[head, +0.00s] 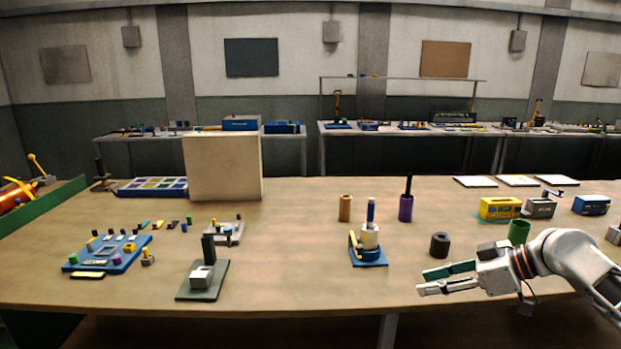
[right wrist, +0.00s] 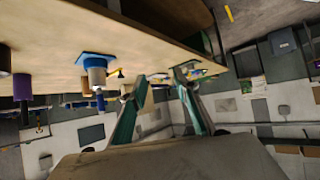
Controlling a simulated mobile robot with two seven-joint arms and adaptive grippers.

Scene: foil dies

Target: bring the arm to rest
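My right gripper (head: 447,279) is at the right front of the table, above or near its front edge, with the arm coming in from the right. Its two fingers are parted with nothing between them. It also shows in the right wrist view (right wrist: 160,84), fingers spread and empty. In the head view its fingers point left, toward the white and blue press on a blue base (head: 368,255), and stay apart from it. A dark cylinder (head: 440,244) stands just behind the fingers. My left gripper is in neither view.
The wooden table (head: 300,285) is clear in front of the gripper's left. A green cylinder (head: 519,231) stands close behind the right wrist. A yellow box (head: 499,208), a purple cylinder (head: 405,209) and a tan cylinder (head: 345,208) stand farther back. A dark green stand (head: 205,280) is at left.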

